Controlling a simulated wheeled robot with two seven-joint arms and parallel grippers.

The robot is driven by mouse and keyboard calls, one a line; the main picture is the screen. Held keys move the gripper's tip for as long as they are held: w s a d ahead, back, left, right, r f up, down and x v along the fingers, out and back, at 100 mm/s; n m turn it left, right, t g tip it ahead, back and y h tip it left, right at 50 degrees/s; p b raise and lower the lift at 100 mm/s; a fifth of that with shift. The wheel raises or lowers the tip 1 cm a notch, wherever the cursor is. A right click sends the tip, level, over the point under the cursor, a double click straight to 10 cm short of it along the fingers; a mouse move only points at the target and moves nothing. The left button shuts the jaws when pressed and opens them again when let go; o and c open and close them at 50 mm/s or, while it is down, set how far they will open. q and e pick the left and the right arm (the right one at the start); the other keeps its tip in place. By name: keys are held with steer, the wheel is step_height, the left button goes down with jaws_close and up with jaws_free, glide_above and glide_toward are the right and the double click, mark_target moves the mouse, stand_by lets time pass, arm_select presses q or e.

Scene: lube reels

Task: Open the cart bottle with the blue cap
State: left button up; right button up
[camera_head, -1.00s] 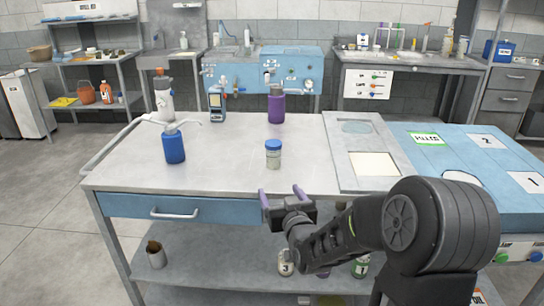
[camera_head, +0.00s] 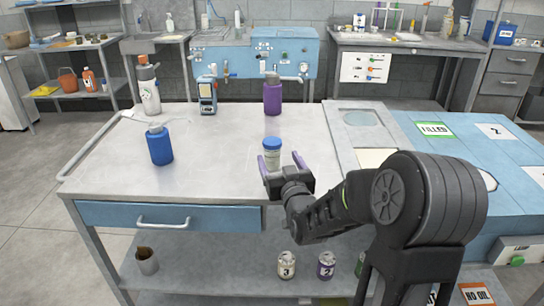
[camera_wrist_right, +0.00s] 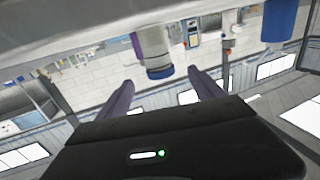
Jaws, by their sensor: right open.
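The bottle with the blue cap (camera_head: 272,150) stands upright on the cart top (camera_head: 215,170), near its front right part. Its body is pale and see-through; the lower part is partly hidden behind my right gripper in the head view. My right gripper (camera_head: 282,165) is open, with purple fingers pointing at the bottle from the front. In the right wrist view the bottle (camera_wrist_right: 159,62) appears upside down, ahead of and between the two fingers (camera_wrist_right: 165,88). I cannot tell whether the fingers touch it. My left gripper is not in view.
A blue pump bottle (camera_head: 159,146) stands to the left and a purple bottle (camera_head: 272,96) behind. A blue bench (camera_head: 470,160) adjoins on the right. Numbered cans (camera_head: 287,265) sit on the lower shelf.

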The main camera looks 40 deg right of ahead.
mark_target(275, 151)
steer(key=shift+x, duration=0.85)
steer(key=shift+x, duration=2.6)
steer(key=shift+c, duration=0.3)
steer(key=shift+r, duration=0.1)
steer(key=c, duration=1.6)
step_height(275, 151, up, 10)
steer(key=shift+p, duration=0.8)
